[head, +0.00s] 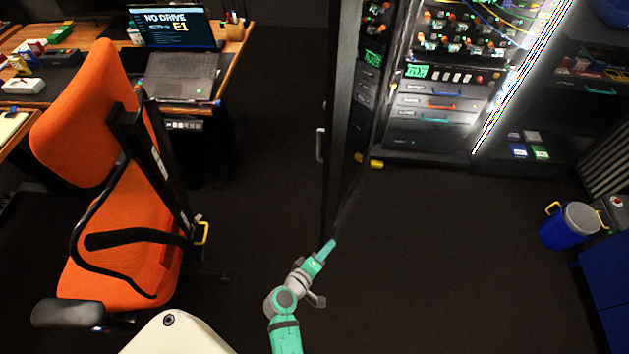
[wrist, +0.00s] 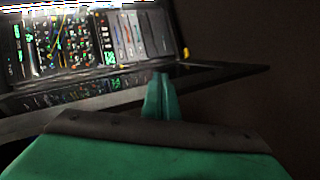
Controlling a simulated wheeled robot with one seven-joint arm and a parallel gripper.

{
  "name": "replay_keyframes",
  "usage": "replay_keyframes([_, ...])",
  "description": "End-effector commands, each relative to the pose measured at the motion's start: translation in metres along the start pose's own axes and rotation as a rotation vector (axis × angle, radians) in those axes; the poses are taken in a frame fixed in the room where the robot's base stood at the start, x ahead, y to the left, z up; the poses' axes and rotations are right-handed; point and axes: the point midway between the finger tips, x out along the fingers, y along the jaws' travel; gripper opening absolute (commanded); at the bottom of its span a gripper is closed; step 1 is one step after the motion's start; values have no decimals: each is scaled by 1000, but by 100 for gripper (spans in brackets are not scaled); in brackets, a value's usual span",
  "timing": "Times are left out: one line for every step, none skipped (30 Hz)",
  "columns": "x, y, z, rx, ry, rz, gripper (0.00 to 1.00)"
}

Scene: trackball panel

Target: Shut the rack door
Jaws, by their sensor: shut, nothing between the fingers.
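The rack (head: 432,140) stands at the back with its lit front exposed, showing switches, cables and drawers. Its dark door (head: 340,95) stands open, swung out toward me and seen almost edge-on, with a pale upright handle (head: 320,145) on its left face. My green gripper (head: 333,244) is shut and empty, low by the door's near bottom end; I cannot tell whether it touches. In the wrist view the shut fingertips (wrist: 160,76) overlap the dark door (wrist: 215,75), with the rack (wrist: 90,45) beyond.
An orange chair (head: 130,220) stands left of my arm, near a desk with a laptop (head: 182,75). A blue bin (head: 570,226) stands at the right. The dark floor (head: 430,250) between the door and the bin is clear. A small yellow piece (head: 376,163) sits at the rack's foot.

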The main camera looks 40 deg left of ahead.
Motion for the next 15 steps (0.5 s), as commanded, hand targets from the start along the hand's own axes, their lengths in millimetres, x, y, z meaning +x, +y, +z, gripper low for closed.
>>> replay_keyframes([5,9,-32,-40,7,44,0])
replay_keyframes([6,14,-46,-64,3,72,0])
replay_keyframes([6,22,-66,-92,-2,109,0])
replay_keyframes([5,28,-81,-109,-5,138,0])
replay_keyframes([4,34,-95,-126,-9,166,0])
replay_keyframes([0,41,-114,-144,-14,202,0])
replay_keyframes([-3,47,-127,-154,-17,229,0])
replay_keyframes([-7,52,-139,-164,-20,254,0])
replay_keyframes([-12,58,-154,-173,-23,284,0])
replay_keyframes([-16,62,-164,-179,-27,305,0])
replay_keyframes([-20,66,-172,-183,-29,324,0])
replay_keyframes([-25,71,-182,-188,-33,345,0])
replay_keyframes([-28,74,-188,-191,-34,359,0])
replay_keyframes([-31,76,-193,-192,-37,370,0])
replay_keyframes([-34,79,-198,-194,-38,382,0])
